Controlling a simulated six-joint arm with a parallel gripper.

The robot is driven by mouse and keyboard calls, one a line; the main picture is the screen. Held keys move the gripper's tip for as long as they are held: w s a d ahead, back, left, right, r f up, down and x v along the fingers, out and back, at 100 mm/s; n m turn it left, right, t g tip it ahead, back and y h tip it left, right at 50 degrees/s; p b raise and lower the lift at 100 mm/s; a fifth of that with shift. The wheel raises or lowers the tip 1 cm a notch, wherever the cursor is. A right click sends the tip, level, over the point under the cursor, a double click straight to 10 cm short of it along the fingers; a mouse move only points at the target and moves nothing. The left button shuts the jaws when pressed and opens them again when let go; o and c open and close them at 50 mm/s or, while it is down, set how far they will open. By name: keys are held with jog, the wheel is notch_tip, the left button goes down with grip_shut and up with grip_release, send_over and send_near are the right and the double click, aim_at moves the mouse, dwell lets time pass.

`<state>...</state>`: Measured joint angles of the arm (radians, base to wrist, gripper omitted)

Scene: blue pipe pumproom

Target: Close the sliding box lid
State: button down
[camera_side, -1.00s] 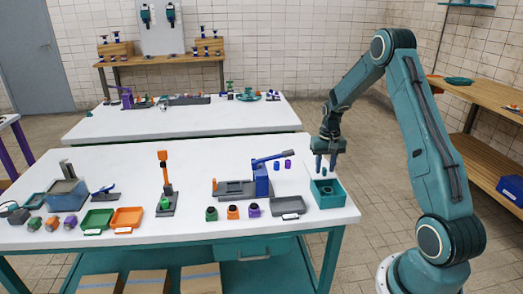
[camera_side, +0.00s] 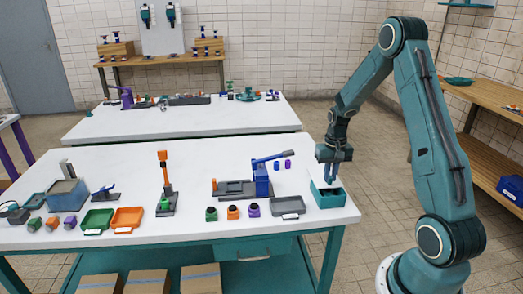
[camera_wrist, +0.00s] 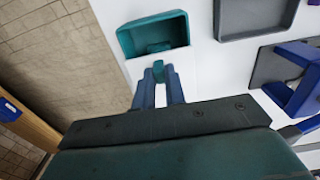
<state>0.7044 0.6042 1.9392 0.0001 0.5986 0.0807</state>
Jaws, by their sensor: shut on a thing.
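The teal box (camera_side: 328,199) stands at the right front corner of the white table. My gripper (camera_side: 329,181) points down at the box's far edge. In the wrist view my gripper (camera_wrist: 161,76) has its blue fingers shut on a small teal knob (camera_wrist: 158,70), just outside the box rim.
A grey tray (camera_side: 288,205) stands just left of the box, and it also shows in the wrist view (camera_wrist: 254,17). A blue lever press (camera_side: 262,179) stands further left. The table's right edge is close to the box.

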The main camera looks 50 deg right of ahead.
jog(key=shift+s+a, duration=1.6)
jog(key=shift+s, duration=0.05)
jog(key=c, duration=1.4)
grip_release()
jog(key=shift+c, duration=0.2)
notch_tip(320, 180, up, 14)
jog(key=shift+f, duration=0.15)
